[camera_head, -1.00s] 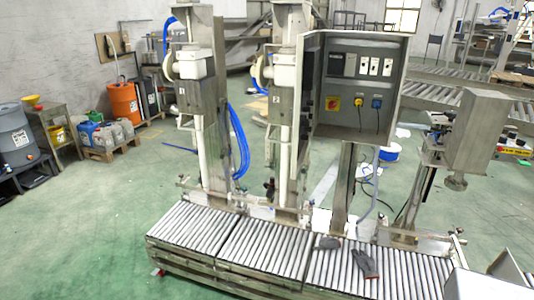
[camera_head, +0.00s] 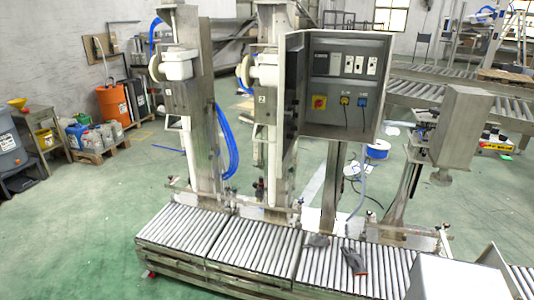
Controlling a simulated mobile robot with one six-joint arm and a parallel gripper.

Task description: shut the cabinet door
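The grey metal cabinet (camera_head: 381,90) stands on a post behind the roller conveyor, right of the picture's middle. It is open towards me, and its inner panel shows sockets, switches and a red-and-yellow knob. Its door (camera_head: 292,88) appears to be the dark, narrow panel at the cabinet's left side, seen nearly edge-on and swung outward. The door's handle cannot be made out. My gripper is not in view, and nothing touches the door.
A roller conveyor (camera_head: 255,252) runs across the front, with grey gloves (camera_head: 353,260) on it. Two tall filling columns (camera_head: 190,120) stand left of the cabinet; a metal box (camera_head: 459,125) stands to its right. Green floor (camera_head: 85,225) is free at left.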

